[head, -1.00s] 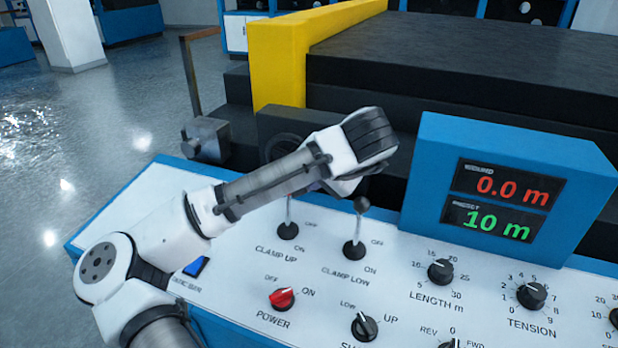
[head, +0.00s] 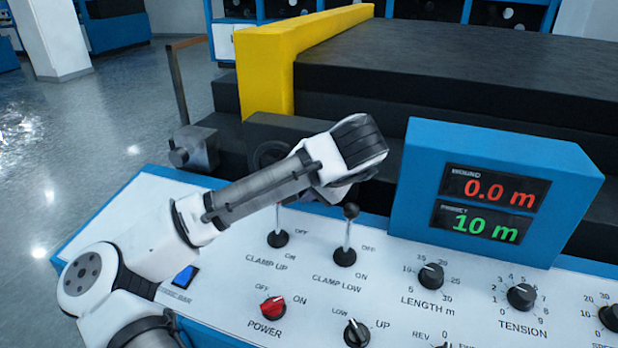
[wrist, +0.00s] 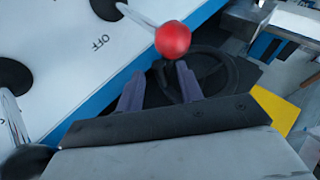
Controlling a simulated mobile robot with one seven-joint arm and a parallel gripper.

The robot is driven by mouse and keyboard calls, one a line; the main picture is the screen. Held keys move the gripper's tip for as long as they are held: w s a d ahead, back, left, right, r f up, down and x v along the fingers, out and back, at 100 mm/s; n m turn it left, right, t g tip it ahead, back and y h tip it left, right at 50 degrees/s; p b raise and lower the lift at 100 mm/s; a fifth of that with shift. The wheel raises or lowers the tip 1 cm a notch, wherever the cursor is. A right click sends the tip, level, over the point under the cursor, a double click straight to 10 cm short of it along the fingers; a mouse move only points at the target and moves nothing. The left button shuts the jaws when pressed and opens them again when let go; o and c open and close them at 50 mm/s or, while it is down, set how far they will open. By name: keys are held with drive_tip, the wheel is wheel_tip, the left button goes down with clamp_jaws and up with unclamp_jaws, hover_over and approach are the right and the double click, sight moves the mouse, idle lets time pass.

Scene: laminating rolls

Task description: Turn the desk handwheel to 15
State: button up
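A dark handwheel (head: 268,154) sits on the black block behind the desk's back edge. In the head view my arm partly covers it. In the wrist view its dark rim and spokes (wrist: 222,68) show just beyond the fingers. My gripper (wrist: 160,84) is open, with two grey-purple fingers apart and nothing seen between them. A red ball knob (wrist: 172,39) on a metal lever stands close beyond the fingertips. In the head view my gripper (head: 338,192) hangs above the clamp levers, its fingertips mostly hidden. I cannot read any scale on the wheel.
The clamp low lever (head: 349,230) stands upright near my gripper; the clamp up lever (head: 278,225) is partly hidden by my arm. The blue display box (head: 420,170) reads 0.0 m and 10 m. Knobs line the white panel. A yellow post (head: 265,80) stands behind.

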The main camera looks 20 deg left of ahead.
drive_tip(key=b+v, duration=0.1)
drive_tip(key=v, duration=1.2)
drive_tip(key=shift+r, duration=0.25)
